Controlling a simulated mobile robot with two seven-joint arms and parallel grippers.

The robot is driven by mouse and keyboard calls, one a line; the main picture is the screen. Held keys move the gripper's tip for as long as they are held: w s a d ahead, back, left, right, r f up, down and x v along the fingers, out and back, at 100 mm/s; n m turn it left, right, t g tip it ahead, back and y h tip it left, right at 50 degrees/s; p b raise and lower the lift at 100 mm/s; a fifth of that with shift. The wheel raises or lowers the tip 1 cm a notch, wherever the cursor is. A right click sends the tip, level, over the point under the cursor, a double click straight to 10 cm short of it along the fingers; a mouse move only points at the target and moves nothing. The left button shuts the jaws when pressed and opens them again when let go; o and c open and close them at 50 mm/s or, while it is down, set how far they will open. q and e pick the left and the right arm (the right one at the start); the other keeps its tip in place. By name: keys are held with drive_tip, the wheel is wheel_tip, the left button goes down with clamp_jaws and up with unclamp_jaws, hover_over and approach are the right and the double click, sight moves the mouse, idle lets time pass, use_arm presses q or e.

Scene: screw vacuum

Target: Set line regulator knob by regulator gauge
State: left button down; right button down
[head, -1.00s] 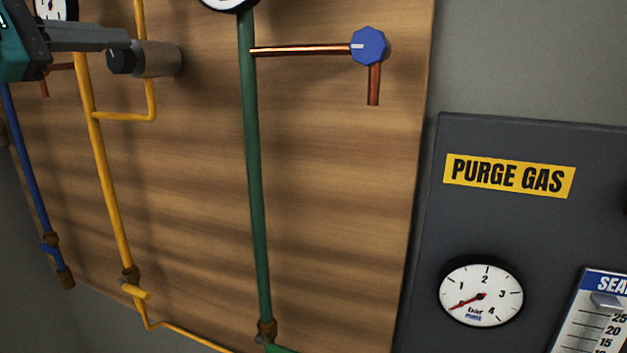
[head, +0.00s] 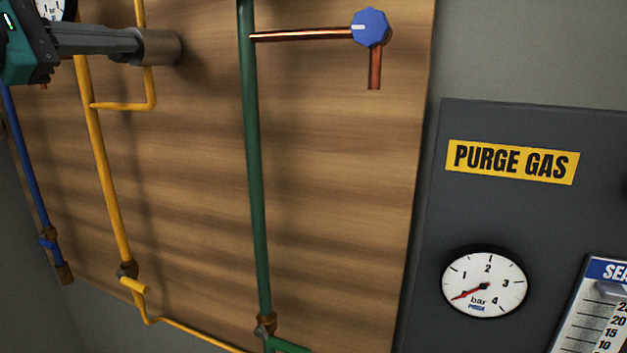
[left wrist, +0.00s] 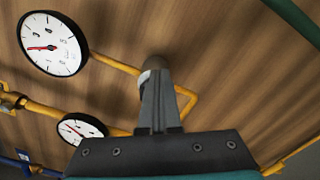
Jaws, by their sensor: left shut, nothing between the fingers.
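The line regulator (head: 161,47) is a grey-brown cylinder standing out from the wooden board on the yellow pipe. It also shows in the left wrist view (left wrist: 154,62). My left gripper (head: 137,42) is shut and empty, its fingertips in front of the regulator's knob end. They hide most of the black knob; whether they touch it cannot be told. In the left wrist view the fingertips (left wrist: 157,78) overlap the regulator's front. A white gauge (left wrist: 52,43) has its red needle pointing left. A second white gauge (left wrist: 82,130) is partly hidden by my gripper. My right gripper is not in view.
A green pipe (head: 255,180) runs down the board right of the regulator, with a blue knob (head: 370,27) on a copper branch. A dark purge gas panel (head: 430,235) with a gauge (head: 485,282) stands at right. The board between the yellow and green pipes is clear.

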use_arm(q)
drive_tip(key=shift+d, duration=0.15)
drive_tip(key=b+v, duration=0.2)
drive_tip(key=v, duration=0.4)
drive_tip(key=shift+b, duration=0.4)
drive_tip(key=shift+s+d, duration=0.1)
